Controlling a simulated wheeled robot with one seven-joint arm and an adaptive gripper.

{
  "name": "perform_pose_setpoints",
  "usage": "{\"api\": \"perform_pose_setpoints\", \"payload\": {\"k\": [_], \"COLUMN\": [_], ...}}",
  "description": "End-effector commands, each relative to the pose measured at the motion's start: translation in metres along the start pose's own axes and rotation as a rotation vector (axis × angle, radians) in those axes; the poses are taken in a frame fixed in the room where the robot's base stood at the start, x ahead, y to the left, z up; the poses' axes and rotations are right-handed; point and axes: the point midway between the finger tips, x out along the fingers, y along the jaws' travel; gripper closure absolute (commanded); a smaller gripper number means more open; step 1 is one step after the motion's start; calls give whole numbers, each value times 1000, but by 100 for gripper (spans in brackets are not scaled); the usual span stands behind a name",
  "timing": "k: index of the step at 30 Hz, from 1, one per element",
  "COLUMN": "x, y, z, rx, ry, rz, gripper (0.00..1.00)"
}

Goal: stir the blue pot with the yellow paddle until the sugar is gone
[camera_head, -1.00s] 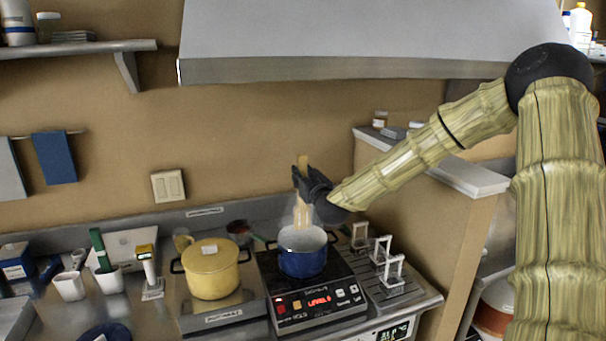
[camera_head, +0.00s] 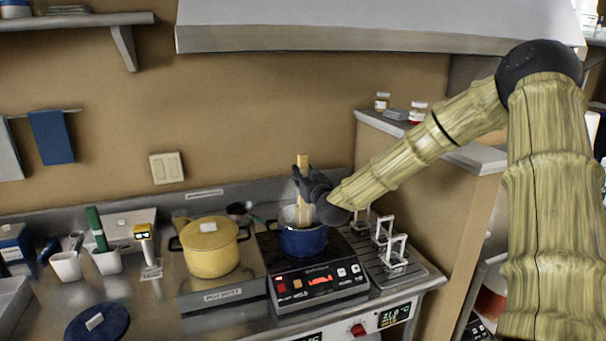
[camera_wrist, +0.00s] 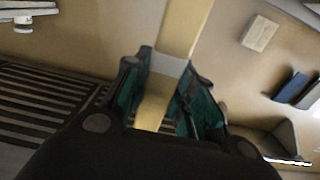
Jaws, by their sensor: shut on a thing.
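The blue pot (camera_head: 303,241) sits on the black induction cooker (camera_head: 318,279) in the head view. My gripper (camera_head: 305,186) is above the pot and shut on the yellow paddle (camera_head: 303,162). The paddle stands close to upright, and its lower part goes down into the pot. In the wrist view the paddle (camera_wrist: 178,40) runs between the fingers of my gripper (camera_wrist: 165,95), with a grey band at the grip. The pot's contents and the paddle's lower end are hidden, so I cannot see any sugar.
A yellow lidded pot (camera_head: 210,248) stands left of the cooker. White stands (camera_head: 390,250) are on the ribbed drainer at right. Cups with tools (camera_head: 103,258) and a dark blue disc (camera_head: 97,323) are at left. A range hood (camera_head: 370,30) hangs above.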

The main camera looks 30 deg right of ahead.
Motion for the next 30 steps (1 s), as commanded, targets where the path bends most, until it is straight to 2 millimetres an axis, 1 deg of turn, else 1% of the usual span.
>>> {"api": "perform_pose_setpoints", "payload": {"k": [1, 18, 23, 30], "x": [0, 0, 0, 0], "y": [0, -1, 0, 0], "z": [7, 48, 52, 52], "rx": [0, -1, 0, 0], "ry": [0, 0, 1, 1], "rz": [0, -1, -1, -1], "gripper": [98, 98, 98, 98]}}
